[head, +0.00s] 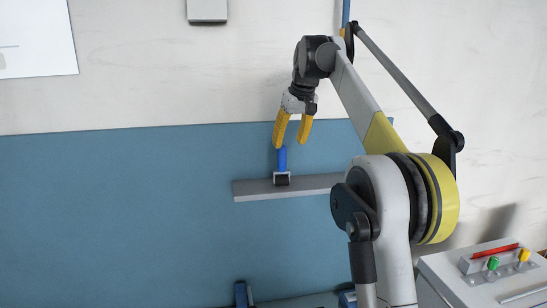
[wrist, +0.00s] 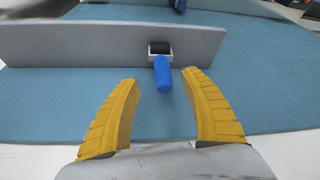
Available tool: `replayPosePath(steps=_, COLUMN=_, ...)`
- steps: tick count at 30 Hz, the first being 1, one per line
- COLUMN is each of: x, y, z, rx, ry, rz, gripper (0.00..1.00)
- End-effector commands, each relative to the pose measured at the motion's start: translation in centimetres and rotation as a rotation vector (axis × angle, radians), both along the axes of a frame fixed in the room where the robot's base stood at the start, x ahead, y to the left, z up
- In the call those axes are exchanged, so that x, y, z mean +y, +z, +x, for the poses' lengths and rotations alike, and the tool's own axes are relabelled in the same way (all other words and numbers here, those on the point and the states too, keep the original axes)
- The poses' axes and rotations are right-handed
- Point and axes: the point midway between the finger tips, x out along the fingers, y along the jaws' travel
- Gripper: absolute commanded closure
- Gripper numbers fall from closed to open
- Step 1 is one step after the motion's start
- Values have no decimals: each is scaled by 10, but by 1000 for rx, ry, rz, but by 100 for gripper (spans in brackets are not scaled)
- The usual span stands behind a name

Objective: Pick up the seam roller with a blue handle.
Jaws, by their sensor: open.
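The seam roller has a blue handle (head: 282,158) and a dark roller (head: 282,180) in a light metal frame. In the head view it is at a grey bar, with its handle pointing up toward my gripper. My gripper (head: 292,146) has two yellow fingers, spread open and empty, just above the handle. In the wrist view the blue handle (wrist: 162,75) lies beyond and between the open fingertips (wrist: 160,75), its roller end (wrist: 160,49) against the bar. I cannot tell whether the handle end reaches between the fingers.
The grey bar (head: 252,190) runs across a large blue panel (head: 120,210). A grey box (head: 490,275) with red, green and yellow items stands at lower right. A blue item (head: 241,293) is at the bottom. The panel left of the roller is clear.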

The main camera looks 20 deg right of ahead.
Motion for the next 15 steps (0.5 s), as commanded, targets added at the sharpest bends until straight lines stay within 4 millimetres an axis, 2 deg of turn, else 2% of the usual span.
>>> replayPosePath(steps=3, x=1, y=-22, z=8, rx=0, ry=1, rz=0, gripper=47)
replayPosePath(steps=6, x=1, y=-35, z=14, rx=0, ry=0, rz=-1, gripper=47)
replayPosePath(steps=11, x=2, y=-45, z=20, rx=-1, ry=0, rz=-1, gripper=47)
replayPosePath(steps=15, x=3, y=-59, z=34, rx=-1, ry=0, rz=-1, gripper=47)
